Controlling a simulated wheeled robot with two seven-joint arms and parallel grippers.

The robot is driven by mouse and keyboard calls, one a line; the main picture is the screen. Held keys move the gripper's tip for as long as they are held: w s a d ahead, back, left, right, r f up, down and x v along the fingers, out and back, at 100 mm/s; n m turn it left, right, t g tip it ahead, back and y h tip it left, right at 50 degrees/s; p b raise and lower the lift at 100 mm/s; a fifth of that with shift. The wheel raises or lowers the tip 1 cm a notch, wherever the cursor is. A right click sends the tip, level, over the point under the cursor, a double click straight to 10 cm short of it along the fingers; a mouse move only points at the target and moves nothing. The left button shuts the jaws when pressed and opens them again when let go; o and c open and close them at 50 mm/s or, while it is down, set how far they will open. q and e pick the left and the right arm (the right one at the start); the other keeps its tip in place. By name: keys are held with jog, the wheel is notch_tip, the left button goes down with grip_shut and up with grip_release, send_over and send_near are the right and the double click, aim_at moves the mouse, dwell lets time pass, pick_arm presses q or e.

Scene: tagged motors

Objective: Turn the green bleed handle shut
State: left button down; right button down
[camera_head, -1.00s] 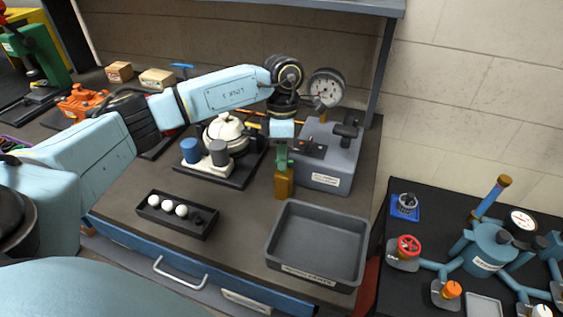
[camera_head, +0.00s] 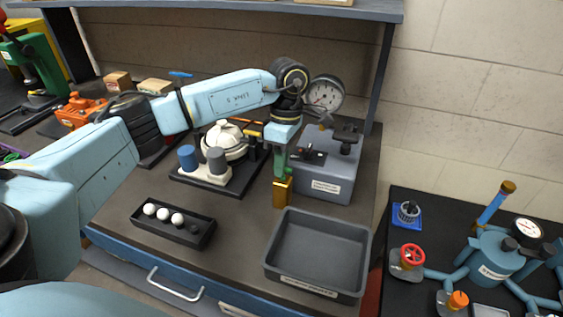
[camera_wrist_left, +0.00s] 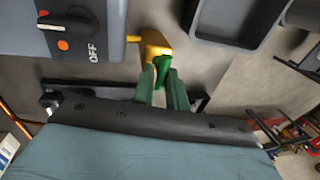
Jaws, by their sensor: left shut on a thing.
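The green bleed handle (camera_wrist_left: 162,68) sits on a yellow brass valve block (camera_wrist_left: 154,46) beside the grey machine in the left wrist view. The brass block also shows in the head view (camera_head: 283,191), at the front left corner of the grey machine. My left gripper (camera_wrist_left: 161,82) points down at it, and its green fingers are shut on the handle. In the head view the left gripper (camera_head: 281,166) stands just above the block and hides most of the handle. How far the handle is turned is hard to tell. My right gripper is in neither view.
The grey machine (camera_head: 328,172) bears a black knob, marked OFF in the wrist view, and a pressure gauge (camera_head: 325,93). An empty grey tray (camera_head: 318,283) lies in front. A black tray of white balls (camera_head: 178,235) and a white pump (camera_head: 222,140) stand left.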

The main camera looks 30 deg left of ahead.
pick_arm(q)
jog(key=shift+r, duration=0.1)
jog(key=c, duration=1.5)
grip_release()
jog(key=shift+o, duration=0.2)
notch_tip(320, 180, up, 13)
jog(key=w, duration=0.2)
jog(key=shift+w+a, duration=0.3)
